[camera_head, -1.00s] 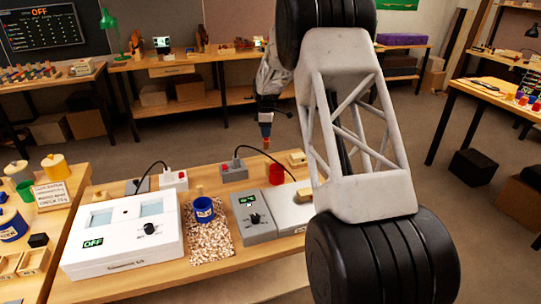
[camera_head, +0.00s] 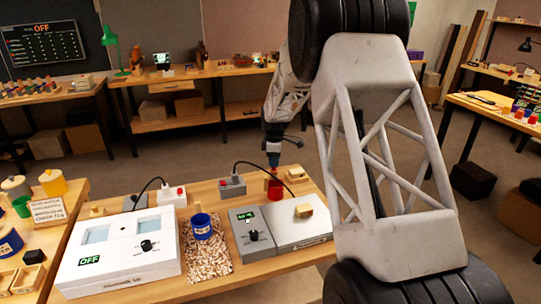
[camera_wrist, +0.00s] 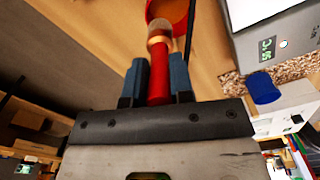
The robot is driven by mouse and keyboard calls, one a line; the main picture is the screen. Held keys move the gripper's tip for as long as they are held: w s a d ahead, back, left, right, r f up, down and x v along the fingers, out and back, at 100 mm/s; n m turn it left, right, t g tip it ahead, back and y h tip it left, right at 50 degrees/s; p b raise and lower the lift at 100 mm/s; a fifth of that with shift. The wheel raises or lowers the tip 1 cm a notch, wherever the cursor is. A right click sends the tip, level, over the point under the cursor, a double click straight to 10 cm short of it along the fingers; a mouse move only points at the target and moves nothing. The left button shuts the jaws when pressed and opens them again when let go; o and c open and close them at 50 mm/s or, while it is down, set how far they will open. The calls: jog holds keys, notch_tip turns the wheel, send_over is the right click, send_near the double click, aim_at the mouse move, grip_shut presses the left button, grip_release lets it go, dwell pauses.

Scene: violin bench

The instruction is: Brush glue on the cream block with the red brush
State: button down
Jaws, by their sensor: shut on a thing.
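My gripper (camera_head: 273,160) is low, just above the red pot (camera_head: 275,190). In the wrist view its two blue-grey fingers (camera_wrist: 159,80) are shut on the red brush (camera_wrist: 159,86), which points away from me. The pale brush head overlaps the mouth of the red pot (camera_wrist: 180,14) at the top of that view; I cannot tell how deep it reaches. Two pale blocks show in the head view: a tan one (camera_head: 304,211) on the grey plate and a creamy one (camera_head: 297,174) on the bench behind the pot. I cannot tell which is the cream block.
A grey hot-plate unit (camera_head: 252,236) stands in front of the pot. A blue pot (camera_head: 202,226) sits on a speckled mat (camera_head: 209,262), beside a white box (camera_head: 118,262) marked OFF. A grey switch box (camera_head: 231,187) with a cable stands left of the red pot.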

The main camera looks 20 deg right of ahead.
aim_at(276, 178)
jog(key=shift+s+f, duration=0.15)
jog(key=shift+s, duration=0.7)
jog(key=shift+f, duration=0.25)
jog(key=shift+f, duration=2.8)
jog(key=shift+f, duration=0.65)
dwell(0.8)
jog(key=shift+r, duration=0.15)
notch_tip(276, 178, up, 7)
dwell(1.1)
jog(key=shift+r, duration=0.1)
dwell(0.6)
